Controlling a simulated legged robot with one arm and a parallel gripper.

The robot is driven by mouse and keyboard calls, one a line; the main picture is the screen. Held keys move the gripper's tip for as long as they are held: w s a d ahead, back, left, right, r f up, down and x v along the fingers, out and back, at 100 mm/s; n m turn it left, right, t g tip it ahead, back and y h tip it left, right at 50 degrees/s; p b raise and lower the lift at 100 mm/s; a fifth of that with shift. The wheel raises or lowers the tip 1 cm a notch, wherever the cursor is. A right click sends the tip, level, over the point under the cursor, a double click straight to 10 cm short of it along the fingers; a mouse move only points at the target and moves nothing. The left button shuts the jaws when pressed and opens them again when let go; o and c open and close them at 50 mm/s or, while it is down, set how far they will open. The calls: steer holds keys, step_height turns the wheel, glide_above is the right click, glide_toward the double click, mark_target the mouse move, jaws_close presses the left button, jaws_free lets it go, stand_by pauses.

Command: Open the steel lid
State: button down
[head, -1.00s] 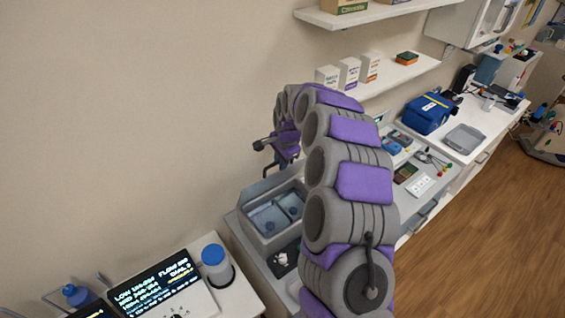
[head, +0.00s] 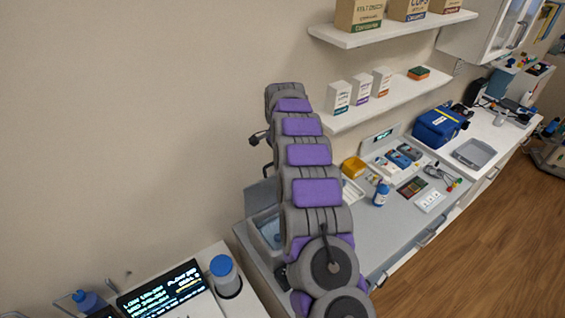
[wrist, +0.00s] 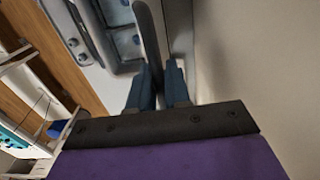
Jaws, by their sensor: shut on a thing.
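The steel lid (head: 262,194) shows in the head view as a grey panel standing raised at the wall side of a steel basin (head: 256,238). My arm hides its right part. In the wrist view the lid (wrist: 148,32) is a thin dark-grey plate seen nearly edge-on, running down between my fingers. My gripper (wrist: 158,76) is shut on the lid's edge. In the head view my arm hides the fingers. The basin (wrist: 108,45) lies left of the lid in the wrist view, with bluish compartments inside.
The wall is close behind the lid. A blue-capped bottle (head: 225,276) and a display unit (head: 168,297) stand at front left. Shelves (head: 385,100) hang at upper right.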

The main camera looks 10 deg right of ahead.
steer(key=shift+w+a, duration=0.2)
steer(key=shift+w, duration=0.25)
stand_by(0.3)
steer(key=c, duration=1.3)
jaws_free()
steer(key=shift+w, duration=0.1)
steer(key=shift+r, duration=0.1)
step_height(320, 180, up, 17)
steer(key=p, duration=0.7)
steer(key=shift+a+p, duration=0.1)
steer(key=shift+p, duration=0.25)
steer(key=shift+b, duration=0.3)
